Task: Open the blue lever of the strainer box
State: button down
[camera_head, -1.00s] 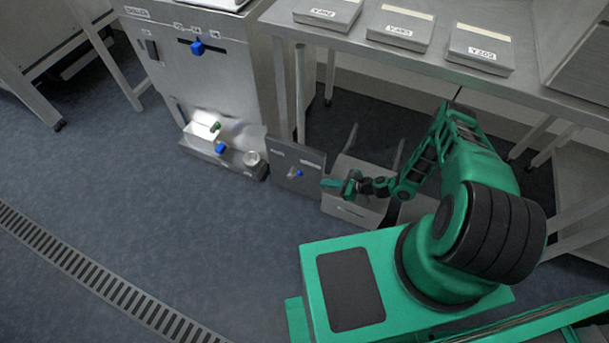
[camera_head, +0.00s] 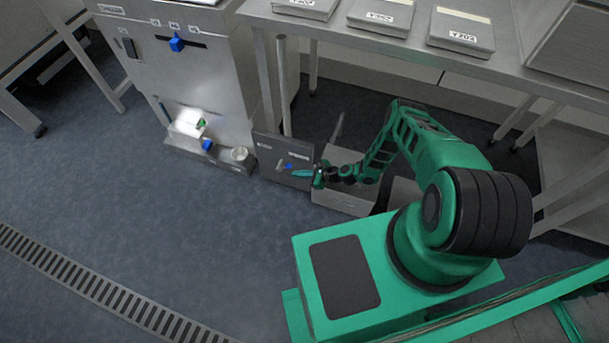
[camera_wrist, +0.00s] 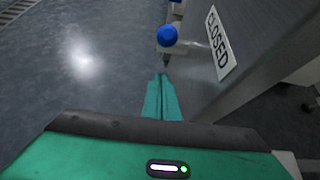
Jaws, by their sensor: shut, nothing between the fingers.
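The strainer box (camera_head: 268,149) appears to be the dark grey low unit under the table's left end, with a small blue lever (camera_head: 289,166) on its front. In the wrist view, a round blue lever end (camera_wrist: 167,36) stands out from the grey face, beside a white "CLOSED" label (camera_wrist: 219,43). My gripper (camera_head: 296,174) is close in front of the box, just below and right of the lever. In the wrist view, my gripper (camera_wrist: 162,78) has its green fingers together and empty, pointing at the lever with a small gap.
A steel cabinet (camera_head: 213,75) to the left has another blue lever (camera_head: 177,44) and a blue part (camera_head: 206,145) low down. An open grey bin (camera_head: 335,198) stands right of the box, under my arm. The steel table (camera_head: 330,30) is above. The floor in front is clear.

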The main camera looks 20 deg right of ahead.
jog(key=shift+w+a+r, duration=0.1)
jog(key=shift+a+r, duration=0.1)
jog(key=shift+r, duration=0.4)
jog(key=shift+w+a+r, duration=0.15)
jog(key=shift+a+r, duration=0.05)
jog(key=shift+r, duration=0.35)
jog(key=shift+w+a+r, duration=0.1)
jog(key=shift+a+r, duration=0.1)
jog(key=shift+r, duration=0.4)
jog(key=shift+r, duration=0.15)
jog(key=shift+w+a+r, duration=0.15)
jog(key=shift+a+r, duration=0.1)
jog(key=shift+r, duration=0.15)
jog(key=shift+d+f, duration=0.6)
jog(key=shift+f, duration=1.4)
jog(key=v, duration=0.7)
jog(key=r+v, duration=0.1)
jog(key=v, duration=0.2)
jog(key=shift+a+r, duration=0.15)
jog(key=shift+a, duration=0.15)
